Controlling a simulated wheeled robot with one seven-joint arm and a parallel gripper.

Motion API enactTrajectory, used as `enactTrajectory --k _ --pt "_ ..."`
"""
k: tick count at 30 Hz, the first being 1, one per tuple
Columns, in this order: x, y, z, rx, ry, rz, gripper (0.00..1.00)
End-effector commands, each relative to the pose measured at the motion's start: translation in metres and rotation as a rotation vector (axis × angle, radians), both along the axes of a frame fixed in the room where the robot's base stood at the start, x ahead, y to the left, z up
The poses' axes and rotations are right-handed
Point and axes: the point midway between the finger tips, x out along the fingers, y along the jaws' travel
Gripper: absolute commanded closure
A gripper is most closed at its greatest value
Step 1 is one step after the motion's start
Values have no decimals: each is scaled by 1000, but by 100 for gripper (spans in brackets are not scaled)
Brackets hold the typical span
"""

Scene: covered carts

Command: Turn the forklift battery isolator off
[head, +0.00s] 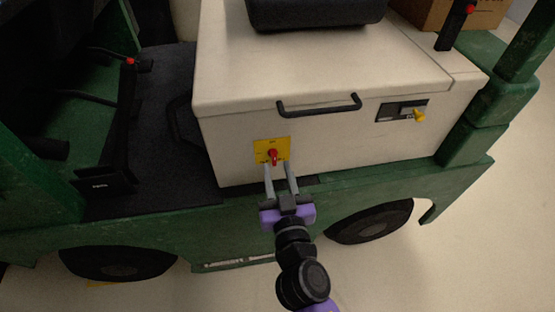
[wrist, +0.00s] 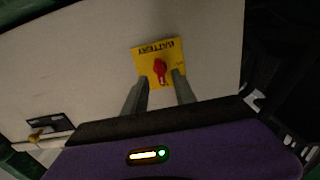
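The battery isolator is a red rotary handle (head: 273,156) on a yellow plate (head: 259,147), fixed to the cream side panel of the forklift (head: 222,150). In the wrist view the red handle (wrist: 161,70) sits on the yellow plate (wrist: 145,62), which is marked BATTERY and appears upside down. The handle's longer part points toward my gripper in the wrist view. My gripper (head: 280,168) is in front of the plate, fingers spread. In the wrist view the open fingers (wrist: 160,88) lie on either side of the handle's lower end, with gaps; whether they reach its depth is unclear.
A black bar handle (head: 319,106) is above and right of the isolator. A dark panel with a yellow knob (head: 419,115) is farther right. The green chassis ledge (head: 350,193) runs below, with wheels under it. A black seat (head: 315,12) sits on top.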

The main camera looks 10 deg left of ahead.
Motion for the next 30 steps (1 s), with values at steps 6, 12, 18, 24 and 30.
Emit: enactTrajectory --k 6,12,18,24,30 --pt "25 7 1 0 -1 0 67" --pt "31 9 0 0 0 0 67" --pt "31 9 0 0 0 0 69" --pt "31 9 0 0 0 0 100" --pt "31 9 0 -2 -1 0 100"
